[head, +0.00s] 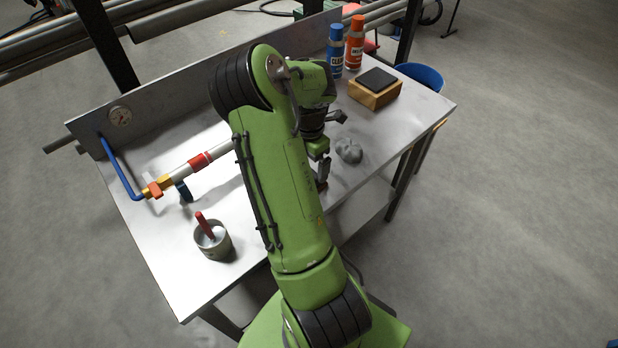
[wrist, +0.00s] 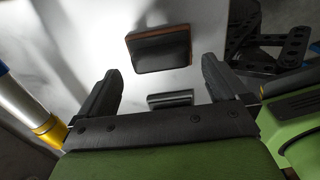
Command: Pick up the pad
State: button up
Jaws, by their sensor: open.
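A dark, flat, square pad (head: 377,79) lies on a wooden block (head: 372,95) at the far right of the metal table in the head view. My gripper (wrist: 160,66) is open, with one finger on each side and the slab beyond the tips. A smaller dark piece (wrist: 170,98) shows between the fingers; I cannot tell what it is.
A blue can (head: 335,50) and an orange can (head: 355,43) stand behind the block. A grey crumpled lump (head: 349,150) lies in front of it. A pipe (head: 200,160) with blue and yellow parts and a cup (head: 212,240) are at left. The table's right corner is clear.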

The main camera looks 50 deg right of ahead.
notch_tip(320, 180, down, 4)
jog(key=shift+f, duration=0.2)
jog(key=shift+r, duration=0.1)
jog(key=shift+c, duration=0.8)
jog(key=c, duration=0.9)
notch_tip(320, 180, up, 10)
jog(key=shift+p, duration=0.45)
